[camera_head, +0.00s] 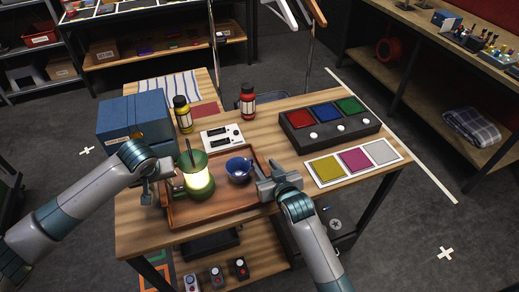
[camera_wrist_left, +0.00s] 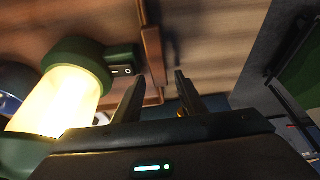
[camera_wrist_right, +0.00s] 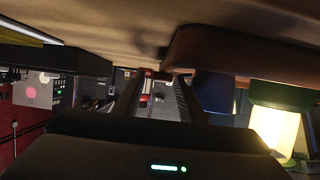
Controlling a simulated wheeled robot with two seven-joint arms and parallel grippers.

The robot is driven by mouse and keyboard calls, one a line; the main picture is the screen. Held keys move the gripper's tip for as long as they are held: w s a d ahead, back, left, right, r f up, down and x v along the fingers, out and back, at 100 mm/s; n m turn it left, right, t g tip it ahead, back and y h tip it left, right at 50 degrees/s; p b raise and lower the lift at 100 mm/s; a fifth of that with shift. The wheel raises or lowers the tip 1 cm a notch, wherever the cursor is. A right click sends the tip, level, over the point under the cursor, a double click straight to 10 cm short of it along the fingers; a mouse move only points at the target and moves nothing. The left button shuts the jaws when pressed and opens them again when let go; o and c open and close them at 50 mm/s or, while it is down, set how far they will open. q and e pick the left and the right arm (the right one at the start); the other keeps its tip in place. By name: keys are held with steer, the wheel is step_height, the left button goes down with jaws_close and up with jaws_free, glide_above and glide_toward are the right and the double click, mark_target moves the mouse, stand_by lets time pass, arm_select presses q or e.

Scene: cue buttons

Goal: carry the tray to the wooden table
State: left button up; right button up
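The brown tray (camera_head: 207,212) lies on a wood-topped table (camera_head: 143,235), near its front left. It carries a lit green lantern (camera_head: 197,178) and a blue bowl (camera_head: 239,168). My left gripper (camera_head: 158,186) is at the tray's left side; in the left wrist view its fingers (camera_wrist_left: 160,95) are apart, near the tray rim (camera_wrist_left: 153,45). My right gripper (camera_head: 264,184) is at the tray's right side; in the right wrist view its fingers (camera_wrist_right: 157,97) are apart, with the tray (camera_wrist_right: 225,50) just beyond. Neither gripper visibly pinches the tray.
Behind the tray stand a blue box (camera_head: 133,115), a yellow bottle (camera_head: 182,114), a red bottle (camera_head: 247,101) and a white panel (camera_head: 221,137). A button console (camera_head: 328,123) and a colour card (camera_head: 354,162) lie to the right. Shelves line the back and right; floor is open around.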

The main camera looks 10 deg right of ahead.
arm_select(q)
steer(key=v, duration=1.1)
steer(key=shift+r, duration=0.25)
steer(key=shift+s, duration=0.15)
arm_select(e)
steer(key=shift+s, duration=0.15)
steer(key=v, duration=1.1)
steer(key=shift+s+d+r, duration=0.1)
steer(key=shift+s, duration=0.3)
arm_select(q)
steer(key=shift+s+f, duration=0.1)
